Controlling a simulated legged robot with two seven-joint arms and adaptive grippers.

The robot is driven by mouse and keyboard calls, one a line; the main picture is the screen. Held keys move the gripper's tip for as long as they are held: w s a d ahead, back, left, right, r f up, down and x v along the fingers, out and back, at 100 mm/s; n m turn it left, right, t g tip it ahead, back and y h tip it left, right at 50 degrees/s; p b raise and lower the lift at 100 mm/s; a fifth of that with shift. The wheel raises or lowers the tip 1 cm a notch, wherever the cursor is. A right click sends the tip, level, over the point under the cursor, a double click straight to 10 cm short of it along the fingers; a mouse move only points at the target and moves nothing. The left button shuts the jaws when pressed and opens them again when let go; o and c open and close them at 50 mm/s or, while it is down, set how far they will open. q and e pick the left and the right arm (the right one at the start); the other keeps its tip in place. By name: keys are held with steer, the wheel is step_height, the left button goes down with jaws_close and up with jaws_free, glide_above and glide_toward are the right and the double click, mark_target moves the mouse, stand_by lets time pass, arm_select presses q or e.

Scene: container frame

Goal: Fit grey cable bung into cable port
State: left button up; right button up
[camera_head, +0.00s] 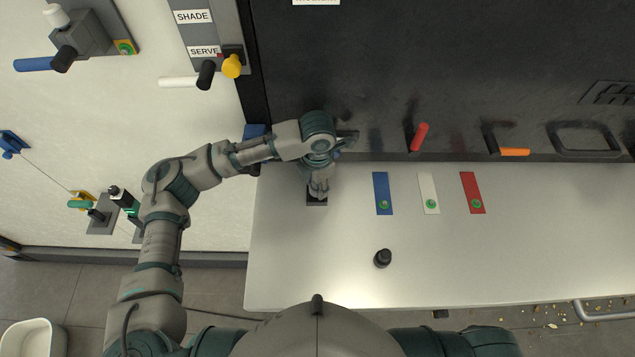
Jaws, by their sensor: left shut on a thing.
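My left gripper (319,190) points down at the left part of the white worktop. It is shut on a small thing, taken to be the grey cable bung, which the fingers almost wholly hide. A dark square fitting (316,202), which looks like the cable port, lies right under the fingertips. I cannot tell whether the bung is inside it or just above it. My right gripper is out of view; only part of my right arm shows at the bottom edge.
A black knob-like piece (383,258) stands on the worktop (540,250). Blue (381,194), white (428,193) and red (472,193) labels lie behind it. A red handle (420,136) and an orange handle (515,152) stick out from the dark back panel. The worktop's right side is clear.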

arm_select(q)
steer(key=shift+f, duration=0.75)
steer(key=o, duration=1.2)
step_height(320, 180, up, 12)
steer(key=shift+w+f, duration=0.1)
